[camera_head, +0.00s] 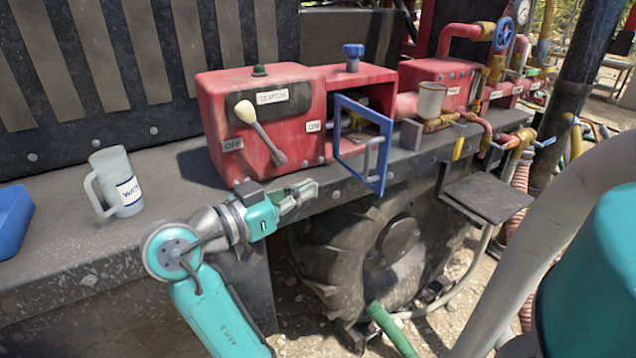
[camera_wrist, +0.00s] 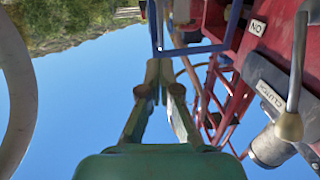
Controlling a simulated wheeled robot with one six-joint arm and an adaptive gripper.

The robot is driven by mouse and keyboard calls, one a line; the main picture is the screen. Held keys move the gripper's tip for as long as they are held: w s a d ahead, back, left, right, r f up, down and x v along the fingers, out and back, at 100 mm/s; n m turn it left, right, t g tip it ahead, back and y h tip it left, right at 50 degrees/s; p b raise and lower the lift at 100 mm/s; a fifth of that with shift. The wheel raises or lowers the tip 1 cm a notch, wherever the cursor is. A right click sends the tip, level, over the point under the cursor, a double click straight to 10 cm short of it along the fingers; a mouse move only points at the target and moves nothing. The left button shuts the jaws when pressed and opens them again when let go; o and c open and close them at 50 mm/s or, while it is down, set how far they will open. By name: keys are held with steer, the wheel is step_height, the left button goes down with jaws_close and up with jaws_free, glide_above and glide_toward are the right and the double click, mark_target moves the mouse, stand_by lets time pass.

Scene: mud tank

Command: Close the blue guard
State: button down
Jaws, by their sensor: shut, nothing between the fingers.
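The blue guard (camera_head: 387,150) is a square open frame with a grey handle (camera_head: 368,158). It stands swung out in front of the open compartment of the red control box (camera_head: 215,125). My gripper (camera_head: 312,188) is shut and empty, in front of the box and to the lower left of the guard, with a visible gap between them in the head view. In the wrist view, my fingers (camera_wrist: 160,70) are together, and part of the blue frame (camera_wrist: 200,48) shows just beyond their tips.
A lever with a pale knob (camera_head: 246,112) is on the box front, left of the guard; it also shows in the wrist view (camera_wrist: 289,126). A grey cup (camera_head: 431,100) stands right of the compartment.

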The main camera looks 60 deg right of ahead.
mark_target(365, 164)
steer(key=x, duration=1.3)
steer(key=shift+w, duration=0.1)
